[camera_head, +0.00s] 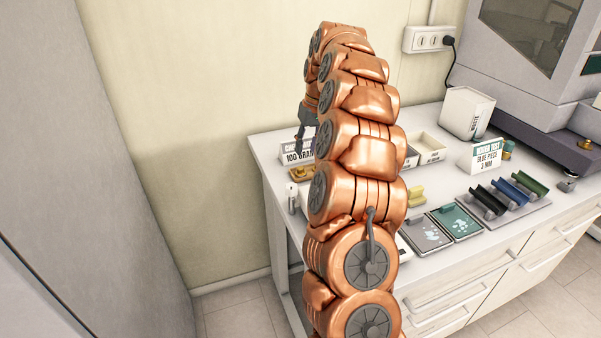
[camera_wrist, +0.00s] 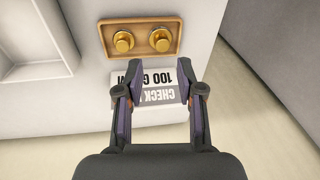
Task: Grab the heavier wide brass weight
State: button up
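Two brass weights, a left one (camera_wrist: 123,41) and a right one (camera_wrist: 160,41), sit side by side on a small wooden tray (camera_wrist: 142,24) in the wrist view. They look close in size from above, and I cannot tell which is wider. My gripper (camera_wrist: 158,84) is open and empty, its fingers apart on the near side of the tray, over a sign (camera_wrist: 150,95) reading "CHECK" and "100 G". In the head view, my gripper (camera_head: 306,122) is partly hidden behind my copper arm, above the sign (camera_head: 298,156). The tray (camera_head: 297,174) shows only partly there.
The white counter (camera_head: 460,178) holds a small white box (camera_head: 466,112), a "BLUE PEGS 3 MM" sign (camera_head: 484,156), coloured half-round holders (camera_head: 512,192) and flat pads (camera_head: 455,221). A wall (camera_head: 200,130) stands behind. My arm hides the counter's middle.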

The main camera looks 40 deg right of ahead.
aim_at(302, 168)
jog(key=shift+w+a+f+p, duration=0.15)
jog(key=shift+f+p, duration=0.2)
jog(key=shift+f, duration=0.85)
jog(key=shift+w+a+f+p, duration=0.15)
jog(key=shift+f+p, duration=0.25)
jog(key=shift+f, duration=0.8)
jog(key=shift+w+a+f+p, duration=0.1)
jog(key=shift+w+f+p, duration=0.2)
jog(key=shift+f, duration=0.9)
jog(key=shift+s, duration=0.1)
jog(key=shift+c, duration=0.2)
grip_shut()
